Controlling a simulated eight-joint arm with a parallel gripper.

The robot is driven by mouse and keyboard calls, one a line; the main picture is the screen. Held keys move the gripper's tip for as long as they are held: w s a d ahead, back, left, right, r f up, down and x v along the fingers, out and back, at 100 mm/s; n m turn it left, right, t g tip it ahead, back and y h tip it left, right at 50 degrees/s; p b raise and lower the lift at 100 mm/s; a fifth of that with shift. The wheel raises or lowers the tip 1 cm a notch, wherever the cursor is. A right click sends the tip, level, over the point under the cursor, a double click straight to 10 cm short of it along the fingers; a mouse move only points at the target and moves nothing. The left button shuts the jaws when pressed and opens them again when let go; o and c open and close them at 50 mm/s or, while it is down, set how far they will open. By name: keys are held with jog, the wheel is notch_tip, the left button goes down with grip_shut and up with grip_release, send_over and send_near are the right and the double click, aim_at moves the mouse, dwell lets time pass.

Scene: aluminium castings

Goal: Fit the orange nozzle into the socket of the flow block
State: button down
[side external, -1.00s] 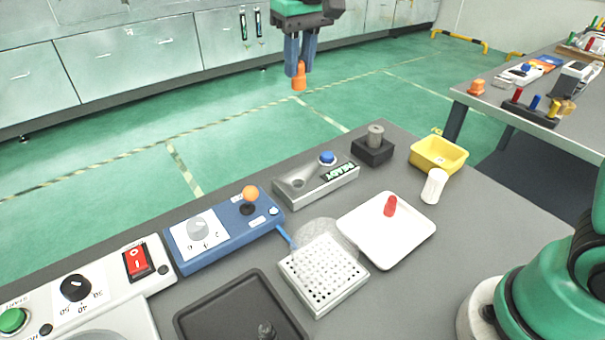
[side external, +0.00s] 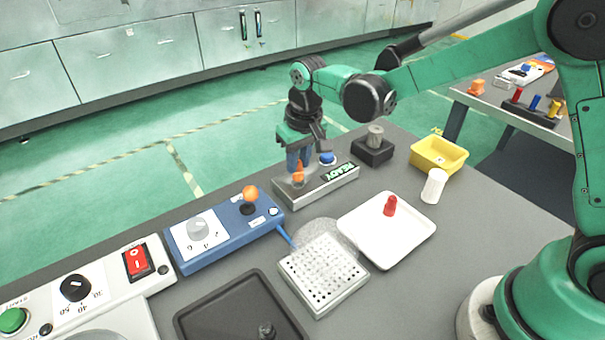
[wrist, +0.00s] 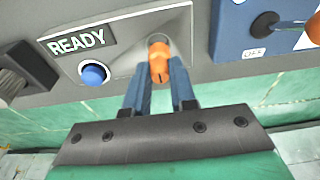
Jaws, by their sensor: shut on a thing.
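The orange nozzle (side external: 298,175) is upright between the blue fingers of my gripper (side external: 299,163), which is shut on it. It also shows in the wrist view (wrist: 159,64), between the fingertips (wrist: 160,76). The flow block is the grey metal block (side external: 325,192) with a READY label and a blue button; it also shows in the wrist view (wrist: 124,37). The nozzle's lower end is at the socket, at the block's left end in the side view. The nozzle covers most of the socket, and I cannot tell whether its end is inside or just above.
A blue control box (side external: 228,238) with an orange-topped lever (side external: 250,194) stands left of the block. A black holder with a grey cylinder (side external: 375,137) and a yellow bin (side external: 438,155) are to the right. A white tray (side external: 412,238) and perforated plate (side external: 323,274) lie in front.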

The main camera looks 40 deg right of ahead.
jog(key=shift+f, duration=1.15)
jog(key=shift+f, duration=0.1)
jog(key=c, duration=0.7)
grip_release()
notch_tip(320, 180, up, 11)
jog(key=s, duration=0.2)
jog(key=s+d+t, duration=0.1)
jog(key=s+d, duration=0.1)
jog(key=s, duration=0.2)
jog(key=s+d+t, duration=0.2)
jog(key=s, duration=0.1)
jog(key=s+d+t, duration=0.2)
jog(key=s, duration=0.2)
jog(key=shift+s+f, duration=0.25)
jog(key=shift+s, duration=0.05)
